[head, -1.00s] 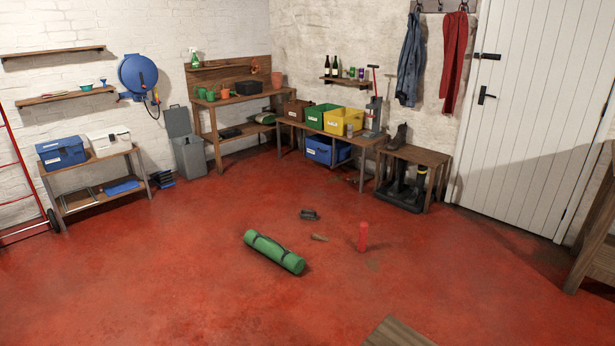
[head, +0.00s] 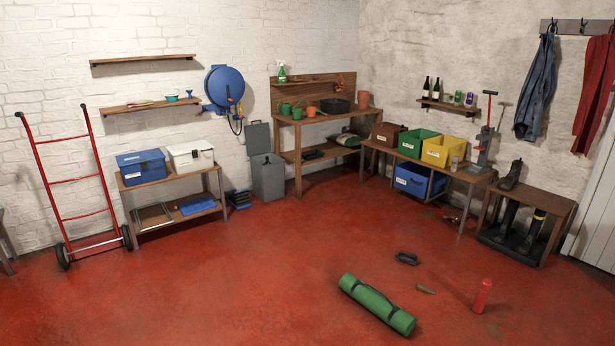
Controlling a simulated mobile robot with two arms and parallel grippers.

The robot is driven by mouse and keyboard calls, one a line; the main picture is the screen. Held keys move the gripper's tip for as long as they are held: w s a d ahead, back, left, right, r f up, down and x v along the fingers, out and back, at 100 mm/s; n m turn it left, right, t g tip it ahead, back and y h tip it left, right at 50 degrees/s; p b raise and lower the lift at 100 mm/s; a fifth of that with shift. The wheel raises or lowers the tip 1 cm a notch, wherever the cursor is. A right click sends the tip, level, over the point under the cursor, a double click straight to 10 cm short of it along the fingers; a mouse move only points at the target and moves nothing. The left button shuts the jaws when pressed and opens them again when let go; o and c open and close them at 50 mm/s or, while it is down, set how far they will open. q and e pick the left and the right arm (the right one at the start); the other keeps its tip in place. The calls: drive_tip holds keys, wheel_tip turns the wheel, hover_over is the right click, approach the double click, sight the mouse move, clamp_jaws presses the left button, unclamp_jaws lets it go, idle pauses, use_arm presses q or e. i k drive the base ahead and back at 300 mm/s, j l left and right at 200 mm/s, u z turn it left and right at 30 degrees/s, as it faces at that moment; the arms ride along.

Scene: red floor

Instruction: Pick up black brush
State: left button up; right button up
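A small dark object (head: 407,258) lies on the red floor right of centre, apart from the things around it. It may be the black brush, but it is too small to tell for sure. No other clear brush shows on the floor. Neither of my grippers is in view.
Near the dark object lie a green rolled mat (head: 377,304), a small brownish piece (head: 426,289) and an upright red bottle (head: 482,296). A bench with bins (head: 419,162), a boot bench (head: 545,200) and a red hand truck (head: 75,190) line the walls. The left floor is clear.

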sight(401, 256)
drive_tip(key=i+j+z, duration=0.25)
drive_tip(key=i, duration=0.2)
drive_tip(key=i+j+z, duration=0.2)
drive_tip(key=i, duration=0.25)
drive_tip(key=i+l+z, duration=0.25)
drive_tip(key=i+z, duration=0.15)
drive_tip(key=i+l+z, duration=0.15)
drive_tip(key=i+z, duration=0.6)
drive_tip(key=i+j+z, duration=0.15)
drive_tip(key=i+z, duration=0.25)
drive_tip(key=i+l+z, duration=0.15)
drive_tip(key=i+z, duration=0.15)
drive_tip(key=i, duration=0.45)
drive_tip(key=i+z, duration=0.3)
drive_tip(key=i, duration=0.45)
drive_tip(key=i+j+z, duration=0.15)
drive_tip(key=i+z, duration=0.15)
drive_tip(key=i, duration=0.45)
